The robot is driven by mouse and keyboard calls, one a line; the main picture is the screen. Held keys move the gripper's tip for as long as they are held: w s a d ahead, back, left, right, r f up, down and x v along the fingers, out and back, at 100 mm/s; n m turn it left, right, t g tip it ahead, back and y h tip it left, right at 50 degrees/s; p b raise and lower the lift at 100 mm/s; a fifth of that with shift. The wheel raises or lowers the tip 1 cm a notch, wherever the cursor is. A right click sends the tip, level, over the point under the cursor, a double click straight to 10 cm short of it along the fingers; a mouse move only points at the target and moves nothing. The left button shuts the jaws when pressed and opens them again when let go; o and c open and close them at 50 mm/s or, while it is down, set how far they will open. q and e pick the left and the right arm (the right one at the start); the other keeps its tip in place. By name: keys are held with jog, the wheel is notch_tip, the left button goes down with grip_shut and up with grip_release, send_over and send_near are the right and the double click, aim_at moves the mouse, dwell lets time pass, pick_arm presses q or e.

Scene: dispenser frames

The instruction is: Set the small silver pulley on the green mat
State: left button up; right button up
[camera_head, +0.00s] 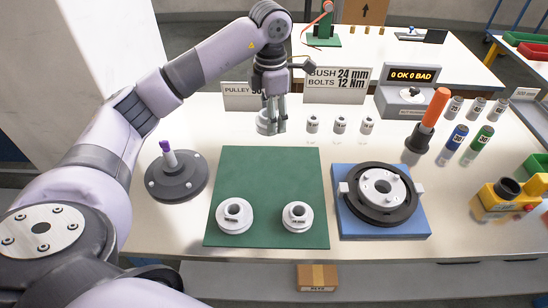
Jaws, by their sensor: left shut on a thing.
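The green mat (268,175) lies flat at the middle of the table. Two silver-white pulleys, one at the left (235,217) and one at the right (298,217), stand on its front half, apart from each other. My left gripper (272,118) is beyond the mat's back edge, pointing down, and is shut on another pale silver pulley (264,125). The fingers hide part of this pulley, and I cannot tell whether it touches the table. My right gripper is not in view.
Three small silver bushes (340,125) stand right of the left gripper, before the signs (338,84). A blue fixture (411,228) with a dark ring sits right of the mat. A grey round base (177,183) with a purple-tipped post stands left. The mat's back half is clear.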

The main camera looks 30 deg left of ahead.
pick_arm(q)
notch_tip(320, 180, down, 5)
jog(key=p, duration=0.2)
send_over(272, 168)
notch_tip(272, 168, down, 6)
jog(key=shift+a+f, duration=0.1)
jog(key=shift+f, duration=0.15)
notch_tip(272, 168, down, 4)
jog(key=shift+r+p, duration=0.25)
jog(key=shift+p, duration=0.15)
jog(key=shift+f, duration=0.45)
jog(key=o, duration=1.1)
jog(key=shift+c, duration=0.2)
jog(key=o, duration=0.4)
jog(key=shift+c, duration=0.2)
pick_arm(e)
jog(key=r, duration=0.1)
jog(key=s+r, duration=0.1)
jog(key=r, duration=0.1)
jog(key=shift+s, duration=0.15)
